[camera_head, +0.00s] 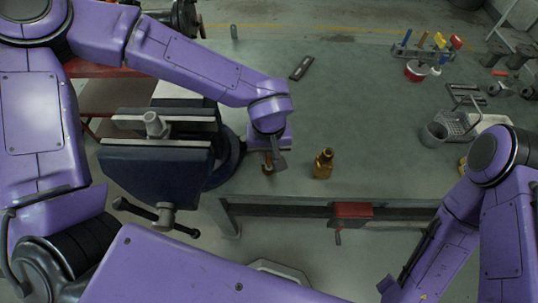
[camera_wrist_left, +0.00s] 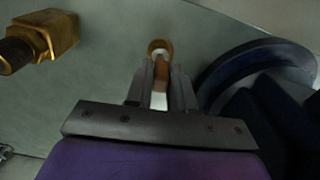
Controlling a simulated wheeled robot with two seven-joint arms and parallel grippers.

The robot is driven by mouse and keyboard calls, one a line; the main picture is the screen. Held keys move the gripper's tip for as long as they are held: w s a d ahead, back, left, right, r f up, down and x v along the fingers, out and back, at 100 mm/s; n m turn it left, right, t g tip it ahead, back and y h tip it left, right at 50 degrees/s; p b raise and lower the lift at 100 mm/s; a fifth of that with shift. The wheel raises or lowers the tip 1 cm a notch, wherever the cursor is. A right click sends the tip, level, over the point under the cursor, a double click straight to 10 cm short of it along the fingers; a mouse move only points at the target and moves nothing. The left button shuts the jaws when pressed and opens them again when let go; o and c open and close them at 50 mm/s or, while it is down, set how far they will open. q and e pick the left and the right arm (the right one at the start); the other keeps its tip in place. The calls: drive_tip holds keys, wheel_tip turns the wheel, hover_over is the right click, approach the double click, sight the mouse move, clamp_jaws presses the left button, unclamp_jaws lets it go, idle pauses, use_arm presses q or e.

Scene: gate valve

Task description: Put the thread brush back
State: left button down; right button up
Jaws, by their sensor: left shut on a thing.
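My left gripper (camera_head: 271,160) points down near the front edge of the workbench, between the vise and a brass fitting. It is shut on a slim brown thing with a pale part, which looks like the thread brush (camera_head: 268,167). In the left wrist view the brush (camera_wrist_left: 160,47) shows between and beyond the fingers, with a brass-coloured rounded end. The fingers hide much of it, and I cannot tell whether it touches the bench. My right arm is at the right of the head view, its gripper out of sight.
The brass fitting (camera_head: 323,164) stands just right of my left gripper; a dark blue vise (camera_head: 155,165) is at left. A tool rack (camera_head: 420,52), a red container (camera_head: 416,70), a grey cup (camera_head: 433,136) and a wire basket (camera_head: 457,125) are at right. The bench middle is mostly clear.

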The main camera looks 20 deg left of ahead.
use_arm(q)
drive_tip(key=shift+w+f, duration=0.1)
drive_tip(key=shift+f, duration=0.5)
drive_tip(key=shift+f, duration=0.1)
drive_tip(key=c, duration=1)
unclamp_jaws()
drive_tip(key=r+p, duration=0.1)
drive_tip(key=r, duration=1.1)
drive_tip(key=shift+s+r, duration=0.2)
drive_tip(key=shift+f, duration=0.1)
